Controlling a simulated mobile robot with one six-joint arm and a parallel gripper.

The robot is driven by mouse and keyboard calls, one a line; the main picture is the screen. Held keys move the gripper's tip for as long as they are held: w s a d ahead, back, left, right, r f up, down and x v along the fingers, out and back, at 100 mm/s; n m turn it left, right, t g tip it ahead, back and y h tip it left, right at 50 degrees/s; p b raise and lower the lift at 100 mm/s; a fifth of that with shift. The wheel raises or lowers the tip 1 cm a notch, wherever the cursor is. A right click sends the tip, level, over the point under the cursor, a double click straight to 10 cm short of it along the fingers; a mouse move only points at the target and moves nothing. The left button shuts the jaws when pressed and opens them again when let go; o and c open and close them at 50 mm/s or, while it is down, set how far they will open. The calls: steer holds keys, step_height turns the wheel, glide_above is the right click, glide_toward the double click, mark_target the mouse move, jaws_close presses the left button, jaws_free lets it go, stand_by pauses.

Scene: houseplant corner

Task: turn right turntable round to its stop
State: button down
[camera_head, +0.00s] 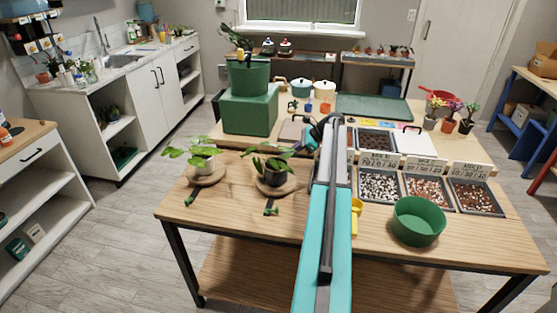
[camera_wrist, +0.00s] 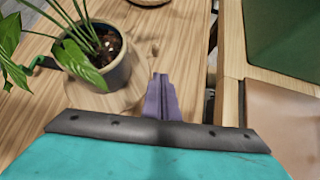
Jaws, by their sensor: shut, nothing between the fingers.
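The right turntable (camera_head: 277,189) is a round wooden disc on the table, bearing a dark grey pot with a leafy plant (camera_head: 274,163). A green tab (camera_head: 271,211) lies at its front. In the wrist view the pot (camera_wrist: 115,72) stands on the turntable (camera_wrist: 82,99), with a small brown peg (camera_wrist: 154,49) near its rim. My gripper (camera_wrist: 162,90) shows purple fingers, shut and empty, beside the disc and apart from the pot. In the head view my gripper (camera_head: 298,147) is behind and right of the plant. The left turntable (camera_head: 207,179) holds a plant in a pale pot.
A green box (camera_head: 250,112) stands on the rear bench behind the turntables. Trays of pebbles (camera_head: 380,186) and a green bowl (camera_head: 417,221) are to the right of my arm. The front left of the table is clear. A gap separates the two tabletops in the wrist view.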

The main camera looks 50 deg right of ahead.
steer(key=b+v, duration=0.1)
steer(key=v, duration=0.6)
steer(key=shift+w+d, duration=0.3)
steer(key=shift+r, duration=0.1)
